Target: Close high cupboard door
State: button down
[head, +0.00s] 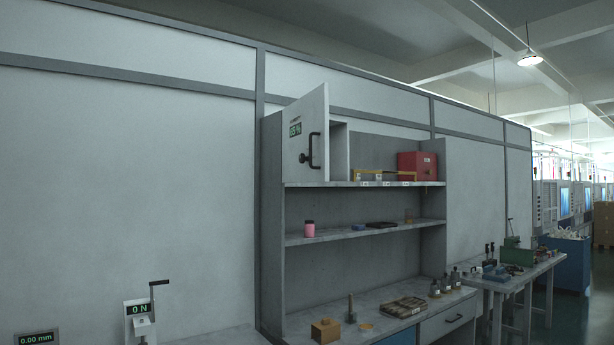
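The high cupboard (339,150) sits on the top shelf of a grey shelving unit, at its left end. Its white door (310,165) stands open, swung out toward me, and part of the cupboard's inside shows to the right of it. The door carries a dark bar handle (314,150), a dark round knob (304,159) and a small green display (295,130) whose reading is hard to make out. My gripper is not in view.
A red box (417,165) and yellow-edged items stand on the top shelf, right of the cupboard. A pink jar (309,229) is on the middle shelf. The workbench (385,290) below holds blocks and tools. A lever device (140,320) stands at lower left.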

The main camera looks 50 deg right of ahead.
aim_at(305, 122)
jog(key=z, duration=0.05)
jog(key=i, duration=0.9)
jog(key=u, duration=0.05)
